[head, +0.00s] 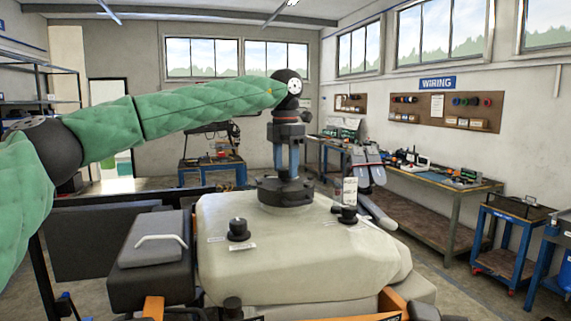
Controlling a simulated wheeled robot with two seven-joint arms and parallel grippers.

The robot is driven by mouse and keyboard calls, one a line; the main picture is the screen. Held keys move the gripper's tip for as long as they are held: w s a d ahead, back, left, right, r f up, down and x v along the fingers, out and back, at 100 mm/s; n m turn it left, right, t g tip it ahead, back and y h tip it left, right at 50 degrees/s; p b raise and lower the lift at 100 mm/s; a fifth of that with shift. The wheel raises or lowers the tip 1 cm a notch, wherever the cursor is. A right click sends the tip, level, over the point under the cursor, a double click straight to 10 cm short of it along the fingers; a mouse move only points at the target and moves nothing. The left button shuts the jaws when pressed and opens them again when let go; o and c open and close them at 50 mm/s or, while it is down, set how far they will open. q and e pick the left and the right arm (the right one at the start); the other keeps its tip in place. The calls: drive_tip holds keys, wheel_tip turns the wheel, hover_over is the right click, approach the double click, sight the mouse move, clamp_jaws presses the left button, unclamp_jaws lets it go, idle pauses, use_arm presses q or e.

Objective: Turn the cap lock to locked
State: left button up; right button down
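The pale tank (300,265) of the spray drone fills the lower middle of the head view. A round dark cap (286,197) sits on its top towards the back. My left arm, in a green quilted sleeve, comes in from the left, and its gripper (288,172) points straight down over the middle of the cap. Its blue-sided fingers reach the cap's top and hide part of it. I cannot tell whether they are closed on the cap's grip or still apart. The cap's lock marking is too small to read. My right gripper is not in view.
Two black knobs, left (238,230) and right (348,214), stand on the tank top with small labels. A dark box with a pale handle (160,241) is at its left. Workbenches (440,185) line the right wall.

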use_arm(q)
drive_tip(key=shift+s+r, duration=0.1)
drive_tip(key=c, duration=0.8)
